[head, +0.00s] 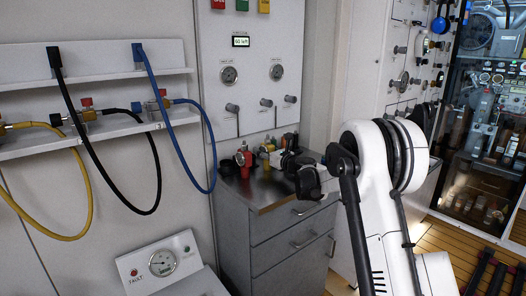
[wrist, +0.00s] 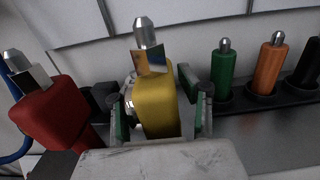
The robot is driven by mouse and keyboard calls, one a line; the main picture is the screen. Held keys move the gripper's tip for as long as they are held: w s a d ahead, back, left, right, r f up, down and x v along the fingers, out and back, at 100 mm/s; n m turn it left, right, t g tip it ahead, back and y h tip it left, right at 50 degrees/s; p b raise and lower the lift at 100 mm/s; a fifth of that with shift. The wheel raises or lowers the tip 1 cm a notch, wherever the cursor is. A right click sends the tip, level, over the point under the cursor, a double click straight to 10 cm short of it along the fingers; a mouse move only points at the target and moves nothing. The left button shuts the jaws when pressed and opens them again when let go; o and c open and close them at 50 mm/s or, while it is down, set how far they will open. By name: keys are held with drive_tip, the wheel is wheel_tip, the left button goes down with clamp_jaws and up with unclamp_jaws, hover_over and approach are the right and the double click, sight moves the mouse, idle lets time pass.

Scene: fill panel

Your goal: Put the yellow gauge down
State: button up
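The yellow gauge (wrist: 158,105) stands upright between the two fingers of my gripper (wrist: 158,118) in the wrist view, with a silver tip on top. The green finger pads lie to its left and right, and narrow dark gaps show between pads and body. The gripper looks open around it. Its base is hidden by the gripper body. In the head view my gripper (head: 292,165) is over the metal cabinet top, and a yellow shape (head: 275,159) shows beside it.
A red gauge (wrist: 52,112) stands close to the left. Green (wrist: 225,66) and orange (wrist: 268,66) cylinders and a black one stand in a rack behind to the right. The metal cabinet top (head: 270,196) has clear room at its front. A blue hose (head: 180,140) hangs left of the cabinet.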

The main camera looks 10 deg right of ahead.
drive_tip(key=shift+r, duration=0.1)
